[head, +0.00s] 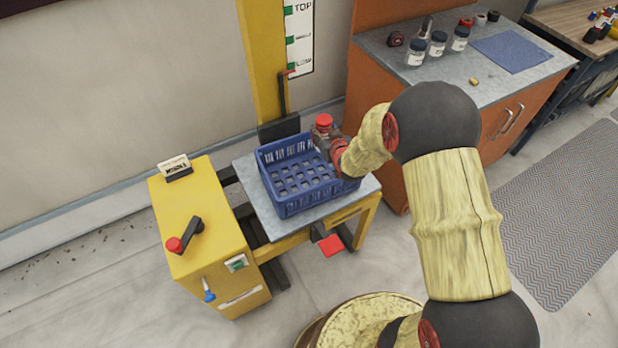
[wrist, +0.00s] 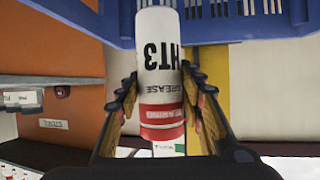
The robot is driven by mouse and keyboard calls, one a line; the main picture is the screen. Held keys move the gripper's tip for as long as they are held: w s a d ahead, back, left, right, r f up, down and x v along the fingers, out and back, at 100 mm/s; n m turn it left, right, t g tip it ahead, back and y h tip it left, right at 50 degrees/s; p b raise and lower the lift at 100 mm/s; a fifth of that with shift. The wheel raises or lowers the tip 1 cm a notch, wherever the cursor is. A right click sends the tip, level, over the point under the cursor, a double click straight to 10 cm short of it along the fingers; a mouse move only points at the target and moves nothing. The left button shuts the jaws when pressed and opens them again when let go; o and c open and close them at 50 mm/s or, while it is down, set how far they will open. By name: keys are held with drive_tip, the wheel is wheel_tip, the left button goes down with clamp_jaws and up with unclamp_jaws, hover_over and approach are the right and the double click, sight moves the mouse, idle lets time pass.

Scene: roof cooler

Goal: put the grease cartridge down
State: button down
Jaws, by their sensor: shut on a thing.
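The grease cartridge (wrist: 160,75) is a white cylinder with black lettering and a red band. It sits between the two fingers of my gripper (wrist: 162,103), which is shut on it. In the wrist view its far end overlaps the blue crate (wrist: 240,30). In the head view my gripper (head: 335,150) is at the back right side of the blue crate (head: 302,205), close to its rim. A red cap-like end (head: 324,121) shows just above the gripper. I cannot tell whether the cartridge touches the crate.
The crate looks empty and stands on a grey lift platform (head: 257,192) beside a yellow mast (head: 262,60). A yellow cabinet (head: 205,235) with a black lever stands left. An orange cabinet's grey top (head: 470,80) holds jars, a blue mat (head: 511,52) and small items.

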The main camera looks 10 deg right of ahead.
wheel_tip(320, 180, down, 10)
drive_tip(key=b, duration=0.3)
drive_tip(key=shift+w, duration=0.1)
drive_tip(key=shift+f, duration=0.1)
drive_tip(key=c, duration=1.2)
unclamp_jaws()
drive_tip(key=shift+o, duration=0.2)
